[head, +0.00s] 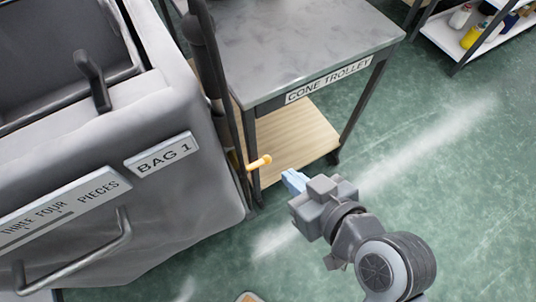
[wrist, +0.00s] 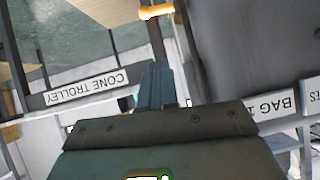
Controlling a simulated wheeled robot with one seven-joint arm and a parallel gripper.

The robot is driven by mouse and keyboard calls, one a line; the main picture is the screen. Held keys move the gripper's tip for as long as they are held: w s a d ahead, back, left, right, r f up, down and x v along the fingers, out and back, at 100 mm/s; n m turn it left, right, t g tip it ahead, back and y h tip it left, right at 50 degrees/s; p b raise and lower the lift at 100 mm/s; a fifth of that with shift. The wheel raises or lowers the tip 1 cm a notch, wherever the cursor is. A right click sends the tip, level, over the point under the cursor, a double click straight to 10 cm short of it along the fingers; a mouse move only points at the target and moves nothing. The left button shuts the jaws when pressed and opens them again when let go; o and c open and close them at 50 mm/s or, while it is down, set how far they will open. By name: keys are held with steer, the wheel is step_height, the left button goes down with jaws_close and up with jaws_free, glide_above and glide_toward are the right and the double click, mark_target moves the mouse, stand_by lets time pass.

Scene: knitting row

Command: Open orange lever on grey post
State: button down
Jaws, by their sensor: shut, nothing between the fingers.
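The orange lever (head: 258,162) sticks out to the right from a dark grey post (head: 233,120) between the grey bag and the trolley. In the wrist view the orange lever (wrist: 156,12) shows at the top, beyond the fingertips, on the dark post (wrist: 157,42). My gripper (head: 290,178), with pale blue fingers, is just right of and a little below the lever in the head view. In the wrist view my gripper (wrist: 157,66) has its fingers together and empty. A gap shows between the fingertips and the lever.
A trolley labelled CONE TROLLEY (head: 330,80) with a wooden lower shelf (head: 295,140) stands behind the post. The green floor (head: 440,170) on the right is clear. A shelf with bottles (head: 485,35) is at the top right.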

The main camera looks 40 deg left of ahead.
glide_above(268, 160)
steer(key=s+d, duration=0.2)
step_height(268, 160, down, 6)
steer(key=shift+s+a+f+b, duration=0.1)
steer(key=shift+a+f+b, duration=0.15)
steer(key=shift+f, duration=0.65)
steer(key=shift+s+a+f+b, duration=0.1)
steer(key=shift+a+f+b, duration=0.15)
steer(key=shift+f, duration=0.6)
